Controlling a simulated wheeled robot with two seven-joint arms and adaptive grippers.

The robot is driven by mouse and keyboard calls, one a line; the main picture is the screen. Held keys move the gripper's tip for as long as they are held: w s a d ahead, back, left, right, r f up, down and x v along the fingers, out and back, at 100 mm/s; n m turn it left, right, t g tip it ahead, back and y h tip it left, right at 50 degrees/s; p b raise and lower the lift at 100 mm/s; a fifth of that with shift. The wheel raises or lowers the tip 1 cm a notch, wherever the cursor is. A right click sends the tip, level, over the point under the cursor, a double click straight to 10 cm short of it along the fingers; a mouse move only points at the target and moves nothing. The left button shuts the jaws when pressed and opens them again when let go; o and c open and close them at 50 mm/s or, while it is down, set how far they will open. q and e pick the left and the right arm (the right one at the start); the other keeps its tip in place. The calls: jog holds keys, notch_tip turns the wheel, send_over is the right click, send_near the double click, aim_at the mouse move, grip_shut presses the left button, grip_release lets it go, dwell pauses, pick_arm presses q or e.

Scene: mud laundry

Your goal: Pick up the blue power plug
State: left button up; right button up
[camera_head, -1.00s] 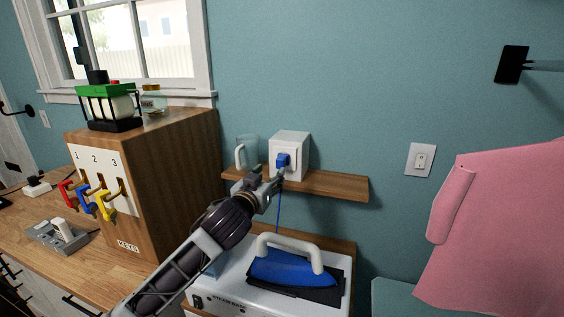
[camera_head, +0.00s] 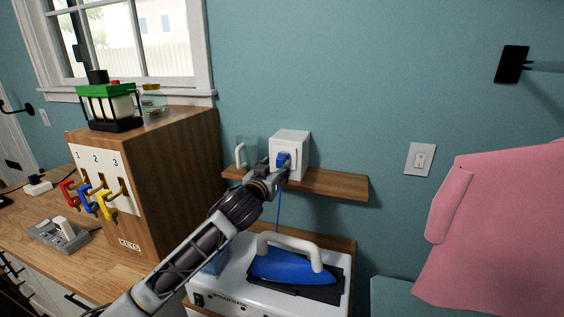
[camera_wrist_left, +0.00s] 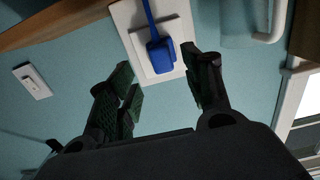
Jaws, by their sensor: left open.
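The blue power plug (camera_head: 284,159) sits on the front of a white socket box (camera_head: 293,143) on the wall shelf. Its blue cord hangs down toward the blue iron (camera_head: 290,266). My left gripper (camera_head: 277,178) is open and empty just below and in front of the plug. In the left wrist view, the plug (camera_wrist_left: 160,55) lies beyond and between the two open fingertips (camera_wrist_left: 163,88), apart from both, with the cord running to the top of the picture. My right gripper is not in view.
The wooden shelf (camera_head: 335,185) also holds a clear mug (camera_head: 246,152) left of the box. The iron rests on a white steam station (camera_head: 237,296) below. A wooden key cabinet (camera_head: 176,160) stands to the left. A pink garment (camera_head: 500,235) hangs at the right.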

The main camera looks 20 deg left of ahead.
aim_at(279, 161)
pick_arm(q)
jog(key=shift+w, duration=0.15)
jog(key=shift+w+r+p, duration=0.2)
jog(key=shift+w+p, duration=0.1)
jog(key=shift+w, duration=0.25)
jog(key=shift+w+a+r+p, duration=0.1)
jog(key=shift+w+r+p, duration=0.15)
jog(key=shift+w, duration=0.55)
jog(key=shift+w+f, duration=0.15)
jog(key=shift+w, duration=0.95)
jog(key=shift+f, duration=0.1)
grip_shut()
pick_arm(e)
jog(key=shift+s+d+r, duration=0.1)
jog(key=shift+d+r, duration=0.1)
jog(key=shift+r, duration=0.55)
